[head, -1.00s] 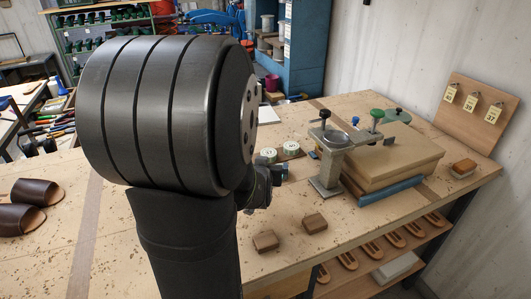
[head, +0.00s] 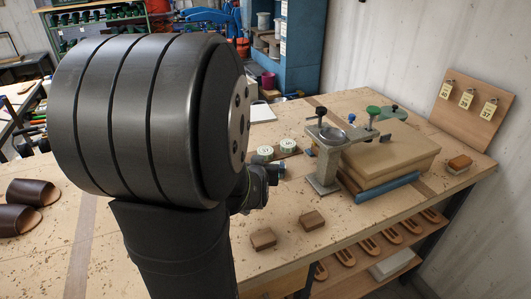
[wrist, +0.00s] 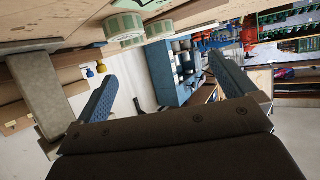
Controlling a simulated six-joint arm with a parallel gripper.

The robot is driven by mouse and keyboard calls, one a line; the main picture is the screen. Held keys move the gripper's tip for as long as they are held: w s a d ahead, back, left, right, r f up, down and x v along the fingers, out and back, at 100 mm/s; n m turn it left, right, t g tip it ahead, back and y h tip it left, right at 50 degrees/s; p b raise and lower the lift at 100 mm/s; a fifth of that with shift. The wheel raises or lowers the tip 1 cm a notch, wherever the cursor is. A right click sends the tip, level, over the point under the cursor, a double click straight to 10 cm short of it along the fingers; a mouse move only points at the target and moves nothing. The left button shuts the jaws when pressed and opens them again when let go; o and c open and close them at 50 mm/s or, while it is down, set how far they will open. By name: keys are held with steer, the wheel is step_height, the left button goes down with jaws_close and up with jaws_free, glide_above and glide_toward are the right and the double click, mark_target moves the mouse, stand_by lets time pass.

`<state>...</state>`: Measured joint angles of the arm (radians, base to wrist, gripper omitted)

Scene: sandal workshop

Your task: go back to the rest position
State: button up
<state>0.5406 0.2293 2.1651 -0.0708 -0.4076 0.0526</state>
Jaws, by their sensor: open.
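My gripper shows in the wrist view (wrist: 165,95), with its two blue textured fingers spread wide apart and nothing between them. In the head view my gripper is mostly hidden behind my large dark arm link; only part of the wrist shows to the right of that link, above the workbench (head: 290,215). The wrist view is tilted, with the bench surface along its top edge and the room beyond the open fingers.
Two round green-labelled tins (head: 265,152), two brown blocks (head: 312,221) and brown sandals (head: 35,192) lie on the bench. A tag board (head: 470,105) leans at the right wall.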

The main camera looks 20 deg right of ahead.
steer(key=v, duration=0.8)
steer(key=shift+s+a+r, duration=0.2)
steer(key=shift+s, duration=0.1)
steer(key=x, duration=1)
steer(key=shift+v, duration=0.85)
